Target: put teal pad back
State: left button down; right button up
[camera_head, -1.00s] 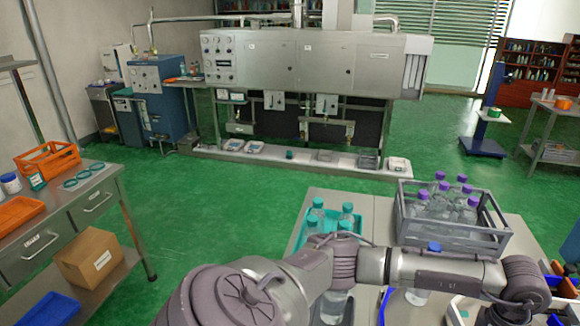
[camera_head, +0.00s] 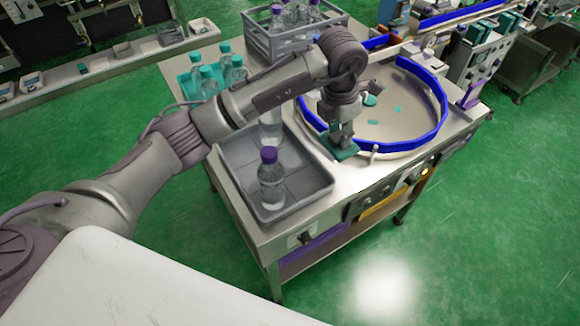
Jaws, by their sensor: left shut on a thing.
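The teal pad (camera_head: 341,152) is a small flat piece at the front-left rim of the round table with the blue guard. My left gripper (camera_head: 340,140) points down and is shut on the pad. The fingers hide part of the pad, and I cannot tell whether it touches the surface below. Smaller teal pieces (camera_head: 371,100) lie on the round table (camera_head: 405,132). My right gripper is not in view.
A grey tray (camera_head: 300,203) left of my gripper holds a purple-capped bottle (camera_head: 271,178) and another bottle behind it. A grey crate (camera_head: 262,42) of bottles stands behind.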

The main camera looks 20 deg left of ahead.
pick_arm(q)
jog(key=s+a+f+p, duration=0.1)
jog(key=a, duration=0.1)
jog(key=s+a+f+p, duration=0.1)
jog(key=s+a+f, duration=0.1)
jog(key=s+a+f+p, duration=0.1)
jog(key=a, duration=0.2)
jog(key=shift+s+a+f, duration=0.1)
jog(key=shift+s+f, duration=0.25)
jog(key=shift+s, duration=0.05)
jog(key=shift+s+a+f, duration=0.1)
jog(key=shift+a+f, duration=0.05)
jog(key=shift+f, duration=0.1)
notch_tip(320, 180, down, 3)
jog(key=shift+f+p, duration=0.1)
jog(key=shift+p, duration=0.6)
jog(key=shift+f, duration=0.6)
jog(key=c, duration=1)
grip_release()
jog(key=shift+o, duration=0.7)
